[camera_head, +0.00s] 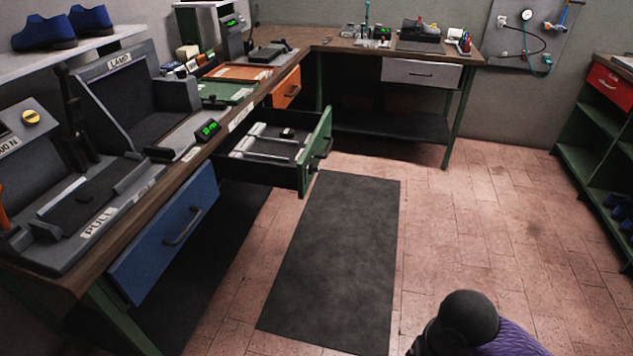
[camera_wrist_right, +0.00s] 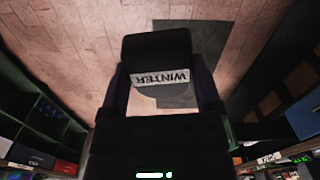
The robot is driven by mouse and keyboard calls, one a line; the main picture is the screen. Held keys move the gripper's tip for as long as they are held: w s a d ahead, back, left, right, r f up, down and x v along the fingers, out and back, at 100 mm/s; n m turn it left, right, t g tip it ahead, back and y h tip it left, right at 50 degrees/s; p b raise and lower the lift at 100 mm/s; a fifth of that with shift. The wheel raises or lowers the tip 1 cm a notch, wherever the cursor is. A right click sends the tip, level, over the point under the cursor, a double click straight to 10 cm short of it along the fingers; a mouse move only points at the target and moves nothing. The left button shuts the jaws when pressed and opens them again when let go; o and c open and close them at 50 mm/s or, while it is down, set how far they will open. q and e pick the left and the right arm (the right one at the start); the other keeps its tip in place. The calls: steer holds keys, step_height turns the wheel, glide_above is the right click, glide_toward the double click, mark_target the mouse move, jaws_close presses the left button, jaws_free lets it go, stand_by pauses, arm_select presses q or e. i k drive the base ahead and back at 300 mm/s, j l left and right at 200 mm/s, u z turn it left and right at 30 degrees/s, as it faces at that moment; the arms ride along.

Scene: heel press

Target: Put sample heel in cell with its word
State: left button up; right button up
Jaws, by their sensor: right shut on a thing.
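The sample heel (camera_wrist_right: 160,48) is a dark block in the right wrist view, with a white label reading WINTER, upside down in that picture. My right gripper (camera_wrist_right: 160,84) is shut on it, one finger at each side, above the floor. In the head view, a green drawer (camera_head: 318,150) stands pulled out from the left bench. No cell marked WINTER can be made out. My left gripper is not in view.
The left bench carries a press (camera_head: 90,195) marked PULL, a grey machine (camera_head: 125,85) marked LAMP, and green and orange trays. A blue drawer (camera_head: 170,235) is shut. A dark mat (camera_head: 335,260) lies on clear tiled floor. Green shelves (camera_head: 595,150) stand right.

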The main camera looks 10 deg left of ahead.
mark_target(278, 152)
steer(key=i+l+u, duration=0.1)
steer(key=i+u, duration=0.25)
steer(key=i, duration=0.2)
steer(key=i+l+u, duration=0.35)
steer(key=i, duration=0.2)
steer(key=i+l+u, duration=0.35)
steer(key=i, duration=0.15)
steer(key=i+l+u, duration=0.8)
steer(key=l+u, duration=0.25)
steer(key=l, duration=0.2)
